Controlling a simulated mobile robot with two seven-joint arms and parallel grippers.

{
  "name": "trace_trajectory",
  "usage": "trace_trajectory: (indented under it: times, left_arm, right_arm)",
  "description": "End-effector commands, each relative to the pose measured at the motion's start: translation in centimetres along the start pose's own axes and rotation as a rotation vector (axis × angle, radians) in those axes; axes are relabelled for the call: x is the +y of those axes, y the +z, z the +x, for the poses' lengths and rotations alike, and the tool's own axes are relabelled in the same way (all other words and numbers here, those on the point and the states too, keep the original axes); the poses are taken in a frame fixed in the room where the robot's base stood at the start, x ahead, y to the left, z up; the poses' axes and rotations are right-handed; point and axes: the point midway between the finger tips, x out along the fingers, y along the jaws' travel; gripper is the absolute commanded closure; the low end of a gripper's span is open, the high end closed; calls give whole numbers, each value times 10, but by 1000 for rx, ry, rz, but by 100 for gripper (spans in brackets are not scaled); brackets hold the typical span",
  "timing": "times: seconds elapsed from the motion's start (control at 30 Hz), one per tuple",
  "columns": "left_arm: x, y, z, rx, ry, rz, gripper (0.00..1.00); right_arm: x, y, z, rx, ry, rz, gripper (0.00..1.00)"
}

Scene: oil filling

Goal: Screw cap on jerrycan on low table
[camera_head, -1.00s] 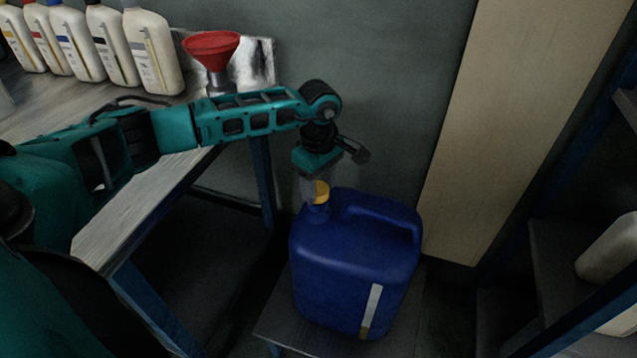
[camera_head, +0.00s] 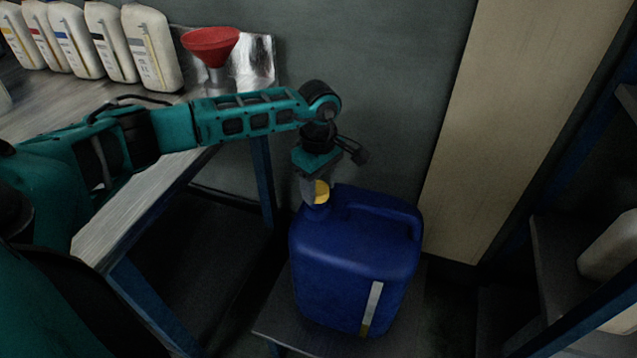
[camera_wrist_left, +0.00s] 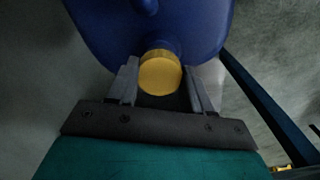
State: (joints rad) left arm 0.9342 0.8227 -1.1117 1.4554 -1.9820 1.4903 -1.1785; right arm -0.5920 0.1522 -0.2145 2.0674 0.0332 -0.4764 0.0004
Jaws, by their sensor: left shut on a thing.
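The blue jerrycan (camera_head: 350,255) stands upright on the low table (camera_head: 290,325), its handle toward the right. The yellow cap (camera_head: 321,191) is at the jerrycan's neck, at its upper left. My left gripper (camera_head: 314,192) points down at the neck and is shut on the cap. In the left wrist view the cap (camera_wrist_left: 160,74) sits between the two grey fingers, with the blue jerrycan (camera_wrist_left: 180,22) behind it. I cannot tell how tightly the cap sits on the neck. My right gripper is not in view.
A workbench (camera_head: 120,205) at the left holds several white bottles (camera_head: 152,48) and a red funnel (camera_head: 211,44). A wooden panel (camera_head: 500,130) stands behind to the right. A dark shelf with a white container (camera_head: 612,250) is at the far right.

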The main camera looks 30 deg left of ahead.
Motion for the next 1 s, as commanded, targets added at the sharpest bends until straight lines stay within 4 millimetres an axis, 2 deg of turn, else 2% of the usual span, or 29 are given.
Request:
trace_trajectory:
  times: [1.0]
  left_arm:
    - [0,0,13,0,0,0,78]
  right_arm:
    - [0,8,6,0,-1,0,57]
